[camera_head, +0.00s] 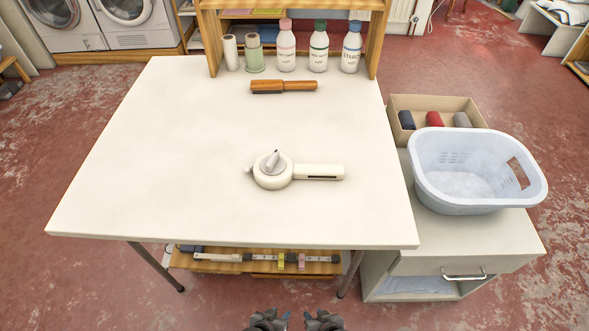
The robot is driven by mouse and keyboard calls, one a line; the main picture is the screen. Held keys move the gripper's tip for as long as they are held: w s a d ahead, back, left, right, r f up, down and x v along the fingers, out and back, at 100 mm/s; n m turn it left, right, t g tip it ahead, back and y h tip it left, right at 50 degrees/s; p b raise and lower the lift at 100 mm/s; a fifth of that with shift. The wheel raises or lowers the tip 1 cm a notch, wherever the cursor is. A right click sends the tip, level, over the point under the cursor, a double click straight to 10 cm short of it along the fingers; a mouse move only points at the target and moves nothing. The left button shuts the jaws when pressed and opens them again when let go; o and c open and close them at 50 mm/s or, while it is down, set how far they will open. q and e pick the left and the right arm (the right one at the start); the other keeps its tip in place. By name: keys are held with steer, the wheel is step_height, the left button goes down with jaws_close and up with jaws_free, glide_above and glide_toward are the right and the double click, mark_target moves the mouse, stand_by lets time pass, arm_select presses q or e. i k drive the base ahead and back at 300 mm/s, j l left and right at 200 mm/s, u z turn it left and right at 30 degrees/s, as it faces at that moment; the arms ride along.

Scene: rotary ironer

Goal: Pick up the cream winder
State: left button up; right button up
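The cream winder (272,181) lies on the white table (160,160), a little right of its middle and toward the near edge. It has a round body with a grey crank on top and a flat bar with a dark slot pointing right. My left gripper (269,320) and my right gripper (323,320) show only partly at the bottom edge, in front of the table and well apart from the winder. Their fingers are too small and cut off to judge.
A wooden-handled brush (284,87) lies farther back. Bottles (319,50) and rolls stand at the table's back under a wooden shelf (209,40). A white basket (470,195) and a cardboard box (430,103) sit on the cabinet at right. The table's left half is clear.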

mark_target(296, 171)
steer(key=k, duration=1.5)
